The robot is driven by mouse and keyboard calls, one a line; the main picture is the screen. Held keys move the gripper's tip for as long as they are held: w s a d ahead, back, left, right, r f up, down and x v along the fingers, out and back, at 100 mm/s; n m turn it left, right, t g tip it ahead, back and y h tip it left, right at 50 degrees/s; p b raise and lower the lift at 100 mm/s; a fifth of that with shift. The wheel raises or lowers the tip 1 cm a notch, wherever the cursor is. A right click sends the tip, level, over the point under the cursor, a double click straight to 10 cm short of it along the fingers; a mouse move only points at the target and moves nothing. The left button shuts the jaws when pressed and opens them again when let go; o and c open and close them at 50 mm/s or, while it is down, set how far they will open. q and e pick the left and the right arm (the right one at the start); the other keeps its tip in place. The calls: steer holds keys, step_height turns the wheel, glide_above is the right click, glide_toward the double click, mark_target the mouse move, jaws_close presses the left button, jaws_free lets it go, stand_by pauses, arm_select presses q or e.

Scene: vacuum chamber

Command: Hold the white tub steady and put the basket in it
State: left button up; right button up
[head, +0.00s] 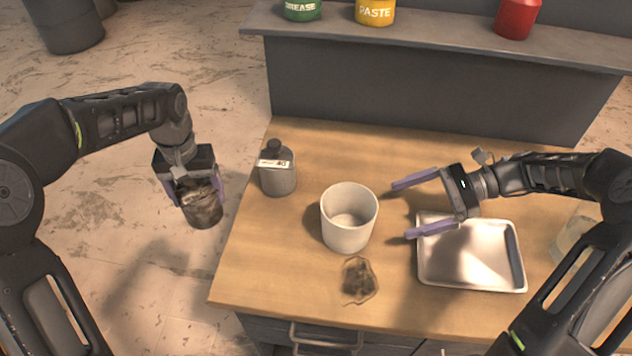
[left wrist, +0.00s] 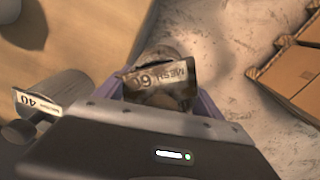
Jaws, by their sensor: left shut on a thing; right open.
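The white tub (head: 349,232) stands upright, open at the top, near the middle of the wooden table. No basket shows in it. My right gripper (head: 402,211) is open just to the right of the tub, its fingers pointing at it and apart from it. My left gripper (head: 193,192) is shut on a dark, mottled cylindrical container (head: 203,210), held left of the table over the floor. In the left wrist view this container (left wrist: 160,80) bears a label reading "MESH 60". I cannot make out a basket for certain.
A grey bottle (head: 278,180) labelled 40 stands at the table's left edge. A dark brown patch or crumpled piece (head: 358,280) lies in front of the tub. A metal tray (head: 500,257) lies to the right. A shelf (head: 440,37) with several cans runs behind.

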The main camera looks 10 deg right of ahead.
mark_target(358, 222)
arm_select(q)
steer(key=shift+r, duration=0.1)
steer(key=s+d+r+m+h, duration=0.1)
steer(key=s+d+r+m, duration=0.1)
steer(key=d+r+m, duration=0.3)
steer(key=s+d+r+m+h, duration=0.1)
steer(key=s+d+r+m, duration=0.2)
steer(key=d, duration=1.1)
steer(key=s+d+r+m+t+h, duration=0.1)
steer(key=s+d+r+m, duration=0.1)
steer(key=d+r+m, duration=0.5)
steer(key=d+r, duration=0.3)
steer(key=r, duration=0.1)
steer(key=shift+s+d+r+h, duration=0.2)
steer(key=shift+s+r+h, duration=0.05)
steer(key=shift+s+h, duration=0.15)
arm_select(e)
steer(key=x, duration=1.2)
steer(key=shift+c, duration=0.2)
